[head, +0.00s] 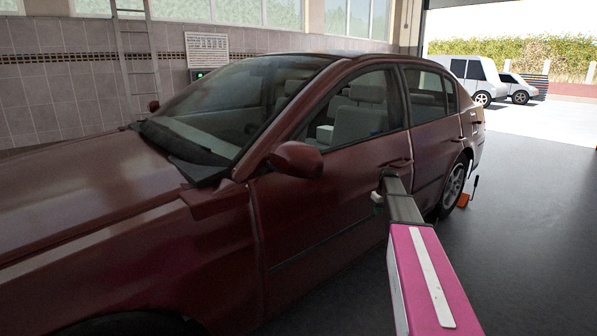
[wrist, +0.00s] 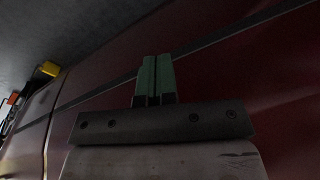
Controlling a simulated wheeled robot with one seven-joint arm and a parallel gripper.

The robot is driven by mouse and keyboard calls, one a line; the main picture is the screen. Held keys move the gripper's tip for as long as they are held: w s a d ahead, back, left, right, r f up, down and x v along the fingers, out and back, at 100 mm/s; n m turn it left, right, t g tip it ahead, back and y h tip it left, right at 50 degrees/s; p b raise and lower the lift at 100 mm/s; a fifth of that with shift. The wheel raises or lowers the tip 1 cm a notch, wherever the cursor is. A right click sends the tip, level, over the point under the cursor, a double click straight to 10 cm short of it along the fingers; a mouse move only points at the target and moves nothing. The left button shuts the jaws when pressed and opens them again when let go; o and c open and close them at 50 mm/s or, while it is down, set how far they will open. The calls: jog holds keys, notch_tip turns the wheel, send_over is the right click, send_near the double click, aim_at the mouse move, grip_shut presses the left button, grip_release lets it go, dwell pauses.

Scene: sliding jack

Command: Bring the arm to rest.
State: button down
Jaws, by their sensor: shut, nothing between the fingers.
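My arm reaches forward from the lower right in the head view, beside the dark red car (head: 130,200). My gripper (head: 377,197) is at its far end, in front of the car's side near the door handle; I cannot tell the exact gap. In the wrist view my gripper's two green fingers (wrist: 154,60) are together with nothing between them. Dark red car bodywork (wrist: 215,65) lies behind them. A small orange object with an upright dark handle, which looks like the jack (head: 463,200), is on the floor by the car's rear wheel.
The car fills the left and middle of the head view. Dark floor (head: 540,230) is clear to the right. A ladder (head: 137,60) leans on the tiled wall. White vehicles (head: 470,78) stand outside the open doorway. A yellow object (wrist: 49,68) shows at the wrist view's left.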

jog(key=s+a+f+m, duration=0.1)
jog(key=s+a+f, duration=0.2)
jog(key=s, duration=0.9)
jog(key=s+a+f+m+h, duration=0.1)
jog(key=s+a+f, duration=0.3)
jog(key=s+a, duration=0.4)
jog(key=s+a+f+m+g, duration=0.1)
jog(key=s+a+f, duration=0.3)
jog(key=s, duration=1.4)
jog(key=a+m, duration=0.1)
jog(key=a, duration=0.1)
jog(key=shift+s+a+f, duration=0.15)
jog(key=shift+s+a, duration=0.05)
jog(key=shift+a, duration=0.1)
